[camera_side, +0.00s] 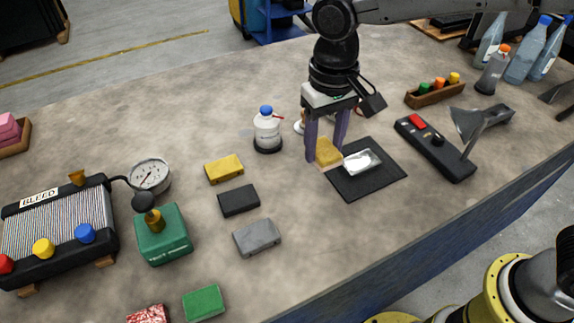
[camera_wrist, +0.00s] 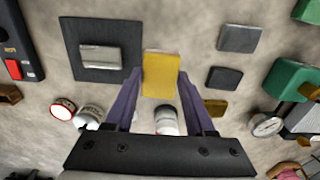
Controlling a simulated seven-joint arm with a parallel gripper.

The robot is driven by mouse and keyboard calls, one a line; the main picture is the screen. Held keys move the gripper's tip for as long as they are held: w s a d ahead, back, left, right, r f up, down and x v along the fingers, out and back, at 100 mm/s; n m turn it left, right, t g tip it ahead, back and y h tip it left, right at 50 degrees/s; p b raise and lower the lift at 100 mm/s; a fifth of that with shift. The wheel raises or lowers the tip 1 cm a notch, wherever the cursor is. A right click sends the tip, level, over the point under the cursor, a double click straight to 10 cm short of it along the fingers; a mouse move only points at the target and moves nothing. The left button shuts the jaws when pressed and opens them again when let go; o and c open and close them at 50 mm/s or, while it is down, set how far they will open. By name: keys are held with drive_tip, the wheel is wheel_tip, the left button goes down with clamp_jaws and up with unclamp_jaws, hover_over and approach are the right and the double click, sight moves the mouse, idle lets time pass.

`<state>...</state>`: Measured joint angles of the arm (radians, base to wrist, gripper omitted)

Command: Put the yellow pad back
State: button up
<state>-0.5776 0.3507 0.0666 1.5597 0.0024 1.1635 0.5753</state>
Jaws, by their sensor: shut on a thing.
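A yellow pad (camera_side: 327,152) is between the fingers of my gripper (camera_side: 327,150), which is shut on it. It sits at the left edge of the dark mat (camera_side: 372,188), low over the bench; I cannot tell whether it touches the bench. In the wrist view the held yellow pad (camera_wrist: 161,72) shows between the fingertips (camera_wrist: 160,78), beside the mat (camera_wrist: 72,64). A second yellow block (camera_side: 224,168) lies on the bench to the left, above a black block (camera_side: 239,200) and a grey block (camera_side: 257,237) in a row.
A silver-white block (camera_side: 362,162) lies on the mat. A white bottle with a blue cap (camera_side: 267,130) stands left of my gripper. A black control box with a red button (camera_side: 434,147) is to the right. A green box (camera_side: 163,235) and gauge (camera_side: 149,175) are at left. Bare bench lies in front.

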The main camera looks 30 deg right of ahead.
hover_over(286, 178)
wheel_tip(286, 178, down, 7)
drive_tip(key=shift+f, duration=1.55)
drive_tip(key=shift+f, duration=0.1)
drive_tip(key=o, duration=1.3)
wheel_tip(286, 178, up, 12)
drive_tip(key=shift+d+r, duration=0.1)
drive_tip(key=shift+r, duration=0.05)
